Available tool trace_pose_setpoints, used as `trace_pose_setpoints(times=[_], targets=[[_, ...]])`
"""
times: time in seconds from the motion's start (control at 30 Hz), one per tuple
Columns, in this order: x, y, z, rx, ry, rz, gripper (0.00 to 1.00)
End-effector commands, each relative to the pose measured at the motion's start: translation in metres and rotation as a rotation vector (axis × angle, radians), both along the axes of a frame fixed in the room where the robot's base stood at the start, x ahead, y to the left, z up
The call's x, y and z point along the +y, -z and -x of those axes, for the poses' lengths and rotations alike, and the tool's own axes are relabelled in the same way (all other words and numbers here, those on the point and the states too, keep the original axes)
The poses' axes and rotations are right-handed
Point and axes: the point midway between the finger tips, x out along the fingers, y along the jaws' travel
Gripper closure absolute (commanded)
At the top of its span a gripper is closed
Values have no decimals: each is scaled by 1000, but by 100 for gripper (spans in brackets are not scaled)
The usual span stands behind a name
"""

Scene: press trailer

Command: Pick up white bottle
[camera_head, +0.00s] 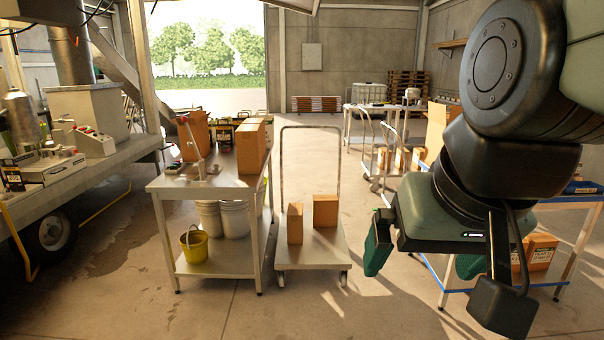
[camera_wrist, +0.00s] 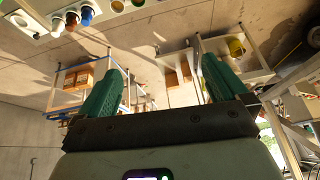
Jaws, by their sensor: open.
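I cannot make out a white bottle for certain in either view. In the wrist view, a pale strip (camera_wrist: 42,22) at the top left carries several small round items. The wrist view also shows my gripper (camera_wrist: 160,70) open and empty.
A metal table (camera_head: 215,183) with cardboard boxes stands left of centre, with a yellow bucket (camera_head: 194,247) on its lower shelf. A cart (camera_head: 312,255) holds two boxes. A blue-edged table (camera_head: 560,284) lies behind my arm.

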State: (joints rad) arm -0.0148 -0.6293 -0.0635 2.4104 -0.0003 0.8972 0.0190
Motion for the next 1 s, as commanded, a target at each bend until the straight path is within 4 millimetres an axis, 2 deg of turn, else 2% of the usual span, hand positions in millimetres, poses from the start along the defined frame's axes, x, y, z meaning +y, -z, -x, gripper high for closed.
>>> trace_pose_setpoints(times=[0.1,0.3,0.67,0.77,0.83,0.93,1.0], targets=[[12,6,21,-26,-67,41,0],[17,11,30,-31,-94,61,27],[16,10,28,-29,-86,55,27],[12,10,18,-16,-48,35,27],[5,11,1,0,9,8,27],[-13,17,-33,32,143,-44,27],[-34,25,-60,50,261,-79,27]])
